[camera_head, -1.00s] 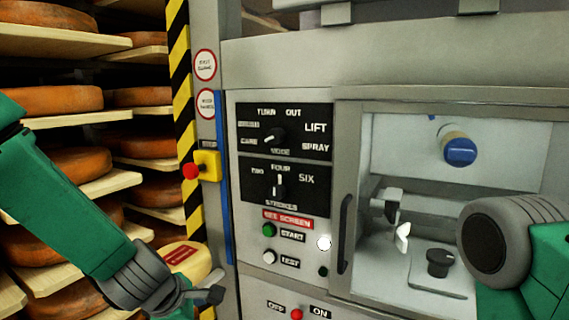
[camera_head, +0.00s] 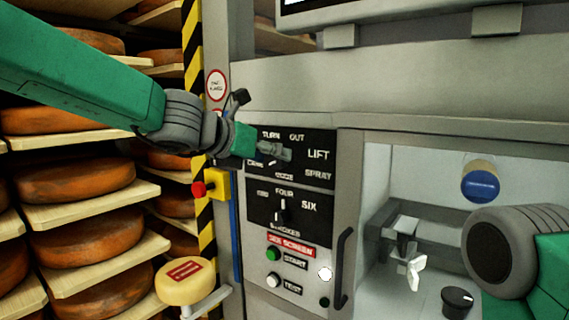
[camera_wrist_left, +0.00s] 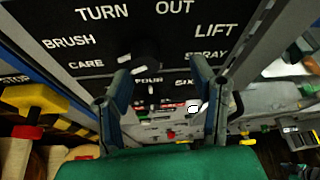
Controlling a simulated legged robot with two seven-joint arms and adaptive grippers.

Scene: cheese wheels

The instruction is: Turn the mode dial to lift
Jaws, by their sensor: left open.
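The black mode panel (camera_head: 316,141) bears the words TURN, OUT, LIFT, SPRAY and CARE; BRUSH also reads in the left wrist view. The mode dial (camera_wrist_left: 146,57) is a dark knob low in the middle of this panel, with a white mark towards CARE. My left gripper (camera_head: 279,153) is in front of the dial and largely hides it in the head view. In the left wrist view its two fingers (camera_wrist_left: 160,72) stand apart, one on each side below the dial; contact cannot be told. My right gripper is out of the picture.
Below lies the strokes dial (camera_head: 282,211), with start (camera_head: 273,254) and test buttons under it. A red-and-yellow stop button (camera_head: 212,186) is at the left. My right arm is before the open-looking chamber (camera_head: 410,170). Cheese shelves (camera_head: 90,205) fill the left.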

